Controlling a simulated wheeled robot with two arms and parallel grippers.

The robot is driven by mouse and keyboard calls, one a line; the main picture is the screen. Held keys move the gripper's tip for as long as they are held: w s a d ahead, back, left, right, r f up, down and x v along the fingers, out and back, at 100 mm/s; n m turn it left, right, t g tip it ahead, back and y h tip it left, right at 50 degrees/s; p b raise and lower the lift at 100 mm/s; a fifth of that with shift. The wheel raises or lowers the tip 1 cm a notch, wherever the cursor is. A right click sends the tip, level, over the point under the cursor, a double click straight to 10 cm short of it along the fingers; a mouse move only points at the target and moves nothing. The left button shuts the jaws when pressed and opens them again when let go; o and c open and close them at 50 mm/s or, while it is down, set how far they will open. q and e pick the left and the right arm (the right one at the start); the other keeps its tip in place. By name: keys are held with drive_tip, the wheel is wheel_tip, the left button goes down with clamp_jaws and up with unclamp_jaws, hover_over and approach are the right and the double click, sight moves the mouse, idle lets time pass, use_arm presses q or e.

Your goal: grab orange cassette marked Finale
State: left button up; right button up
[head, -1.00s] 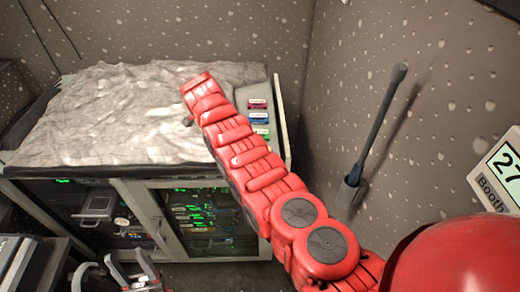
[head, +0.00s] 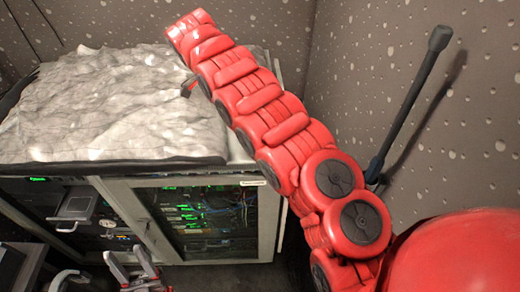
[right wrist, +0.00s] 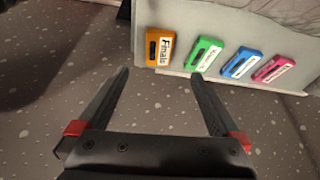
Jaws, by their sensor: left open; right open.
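The orange cassette marked Finale (right wrist: 160,47) stands out in the right wrist view, first in a row on a pale panel (right wrist: 200,20). My right gripper (right wrist: 160,74) is open and empty. Its fingertips point toward the row, with the orange cassette beyond the gap between them; I see no contact. In the head view my right arm hides the cassettes and most of its own gripper. My left gripper (head: 127,258) is open and empty at the lower left of the head view, in front of the cabinet.
Green (right wrist: 204,54), blue (right wrist: 241,62) and pink (right wrist: 274,68) cassettes sit right of the orange one. A crumpled grey cover (head: 110,105) lies over the cabinet top. A glass-fronted rack (head: 215,225) is below. A dark handle (head: 410,105) leans near the right wall.

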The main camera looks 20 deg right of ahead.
drive_tip(key=p+x, duration=0.3)
drive_tip(key=x, duration=0.3)
drive_tip(key=shift+s+d+f, duration=0.1)
drive_tip(key=shift+s+f, duration=0.1)
drive_tip(key=shift+f, duration=0.05)
drive_tip(key=shift+d+f+p, duration=0.15)
drive_tip(key=shift+f+p, duration=0.2)
drive_tip(key=shift+f, duration=0.15)
drive_tip(key=shift+d+f+p, duration=0.1)
drive_tip(key=shift+p, duration=0.2)
drive_tip(key=p+x, duration=0.3)
drive_tip(key=x, duration=0.1)
drive_tip(key=shift+s+d+f, duration=0.15)
drive_tip(key=shift+f, duration=0.3)
drive_tip(key=c, duration=1.4)
